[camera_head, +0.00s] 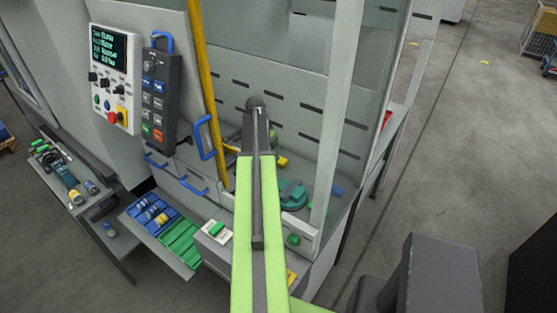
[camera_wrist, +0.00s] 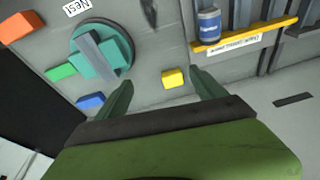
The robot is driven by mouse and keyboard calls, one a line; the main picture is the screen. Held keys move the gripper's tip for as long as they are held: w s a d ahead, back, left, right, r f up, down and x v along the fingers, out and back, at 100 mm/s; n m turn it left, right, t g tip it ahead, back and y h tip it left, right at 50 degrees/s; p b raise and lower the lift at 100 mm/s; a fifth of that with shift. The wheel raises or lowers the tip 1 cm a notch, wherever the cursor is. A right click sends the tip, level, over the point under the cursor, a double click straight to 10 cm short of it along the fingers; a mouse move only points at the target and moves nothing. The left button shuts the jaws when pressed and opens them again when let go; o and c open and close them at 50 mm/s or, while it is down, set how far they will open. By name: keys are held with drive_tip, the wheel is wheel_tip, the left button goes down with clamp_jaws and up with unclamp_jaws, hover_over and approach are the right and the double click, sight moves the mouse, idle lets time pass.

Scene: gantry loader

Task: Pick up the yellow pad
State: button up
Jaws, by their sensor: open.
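The yellow pad (camera_wrist: 173,78) is a small block lying on the grey machine bed in the wrist view, a little right of centre. In the head view a yellow block (camera_head: 282,162) shows just right of my arm, inside the machine. My gripper (camera_wrist: 162,88) is open and empty, its two green fingers spread apart. The yellow pad lies beyond the fingertips, between their lines, nearer the right finger. Whether it is level with the tips in height I cannot tell. In the head view my arm hides the gripper.
A round teal fixture (camera_wrist: 102,55) with a grey bar stands left of the pad. Orange (camera_wrist: 17,27), green (camera_wrist: 62,71) and blue (camera_wrist: 91,101) blocks lie around it. A blue can (camera_wrist: 208,25) stands by a yellow-edged rack (camera_wrist: 245,35) at the right. A machine post (camera_head: 337,110) rises right of my arm.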

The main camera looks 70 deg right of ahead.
drive_tip(key=n+h, duration=0.1)
drive_tip(key=h, duration=0.1)
approach(280, 162)
drive_tip(key=shift+g, duration=0.3)
drive_tip(key=d+f+b, duration=0.1)
drive_tip(key=b, duration=0.4)
drive_tip(key=w+d+f+b, duration=0.1)
drive_tip(key=f+b, duration=0.1)
drive_tip(key=b, duration=0.3)
drive_tip(key=shift+d+b, duration=0.3)
drive_tip(key=shift+b, duration=0.05)
drive_tip(key=shift+s+d+f, duration=0.1)
drive_tip(key=shift+d+f, duration=0.05)
drive_tip(key=shift+d, duration=0.05)
drive_tip(key=b+x, duration=0.5)
drive_tip(key=shift+f, duration=0.2)
drive_tip(key=shift+r, duration=0.2)
drive_tip(key=c, duration=1.4)
